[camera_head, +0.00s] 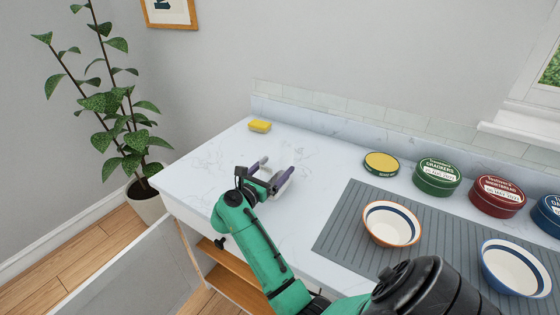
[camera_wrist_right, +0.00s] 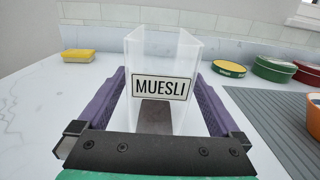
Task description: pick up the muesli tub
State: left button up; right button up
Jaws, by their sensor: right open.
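The muesli tub (camera_wrist_right: 161,55) is a clear, open-topped container with a white MUESLI label. In the right wrist view it stands upright on the counter, between the two purple fingers of my right gripper (camera_head: 272,173). The fingers are open, one on each side of the tub. I cannot tell whether either finger touches it. In the head view the clear tub is hard to make out at the gripper. The tub's lower part is partly hidden behind the gripper's dark body in the wrist view. My left gripper is not in view.
A yellow sponge (camera_head: 260,126) lies at the counter's back left. A yellow-lidded tin (camera_head: 381,163), a green tin (camera_head: 436,178) and a red tin (camera_head: 497,197) stand along the back right. An orange-rimmed bowl (camera_head: 392,222) and a blue-rimmed bowl (camera_head: 514,268) sit on a grey ribbed mat (camera_head: 345,227).

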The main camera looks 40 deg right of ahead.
jog(key=d, duration=0.1)
jog(key=w+d+f, duration=0.1)
jog(key=shift+w+d+f, duration=0.1)
jog(key=shift+d+f, duration=0.05)
jog(key=shift+d, duration=0.25)
jog(key=shift+c, duration=0.3)
jog(key=shift+s+a+r, duration=0.4)
jog(key=shift+a+r, duration=0.1)
jog(key=shift+a, duration=0.25)
jog(key=c, duration=1.5)
jog(key=shift+w+d+f, duration=0.15)
jog(key=shift+w+d, duration=0.05)
jog(key=shift+d, duration=0.15)
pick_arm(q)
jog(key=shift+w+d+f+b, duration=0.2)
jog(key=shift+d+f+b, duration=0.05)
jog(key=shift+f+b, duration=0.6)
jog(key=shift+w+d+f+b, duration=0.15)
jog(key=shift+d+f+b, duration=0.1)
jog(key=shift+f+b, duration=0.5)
pick_arm(e)
jog(key=shift+a+r, duration=0.1)
jog(key=shift+r, duration=9.95)
